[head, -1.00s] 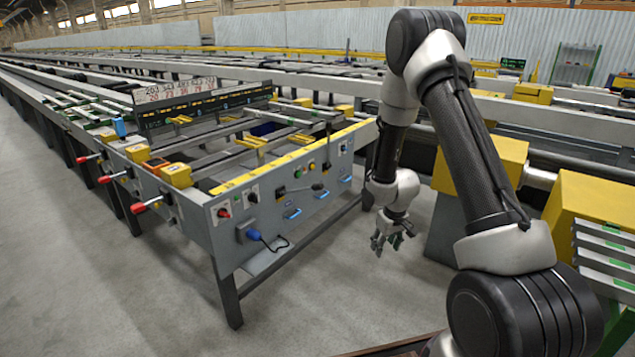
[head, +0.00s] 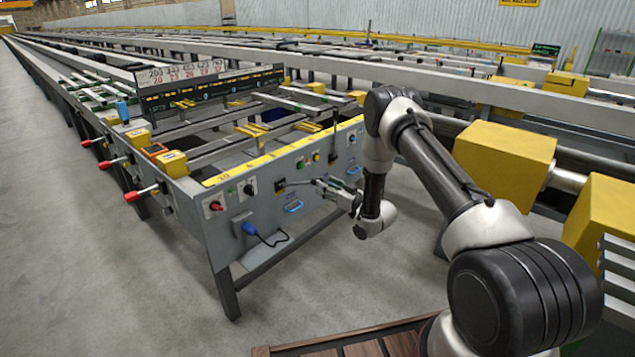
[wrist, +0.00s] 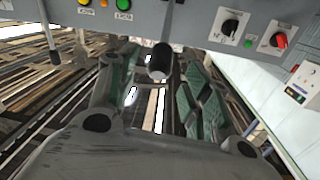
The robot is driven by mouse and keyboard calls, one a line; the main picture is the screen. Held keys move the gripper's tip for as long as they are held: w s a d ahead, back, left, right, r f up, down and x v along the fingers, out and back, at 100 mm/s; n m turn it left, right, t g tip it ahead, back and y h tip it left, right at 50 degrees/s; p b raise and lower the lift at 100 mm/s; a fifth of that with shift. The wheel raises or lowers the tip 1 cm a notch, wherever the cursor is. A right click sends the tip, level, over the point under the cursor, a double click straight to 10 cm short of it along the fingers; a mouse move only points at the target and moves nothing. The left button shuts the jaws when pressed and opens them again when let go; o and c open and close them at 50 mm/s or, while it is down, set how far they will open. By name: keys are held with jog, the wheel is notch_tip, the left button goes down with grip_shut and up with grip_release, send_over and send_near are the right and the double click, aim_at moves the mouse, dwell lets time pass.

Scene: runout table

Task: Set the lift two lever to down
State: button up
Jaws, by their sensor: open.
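The front panel (head: 262,215) of the runout table carries a lever with a dark rounded knob (wrist: 159,62). No label naming it lift two is readable. My gripper (head: 322,187) is at this panel, its fingers stretched toward the lever's dark mount (head: 281,187). In the wrist view my gripper (wrist: 154,75) is open, with the knob between its two green-padded fingers. The knob looks apart from both pads; contact is not clear. In the head view my gripper mostly hides the lever.
Red and black rotary switches (wrist: 279,40) sit beside the lever on the panel, with green and yellow buttons (wrist: 123,5) on its other side. A blue plug (head: 249,228) with a cable is below. Red-handled levers (head: 143,192) stick out at the table's left side. The left floor is clear.

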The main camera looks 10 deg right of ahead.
jog(key=x, duration=0.5)
jog(key=shift+w+a, duration=0.15)
jog(key=shift+w, duration=0.15)
grip_shut()
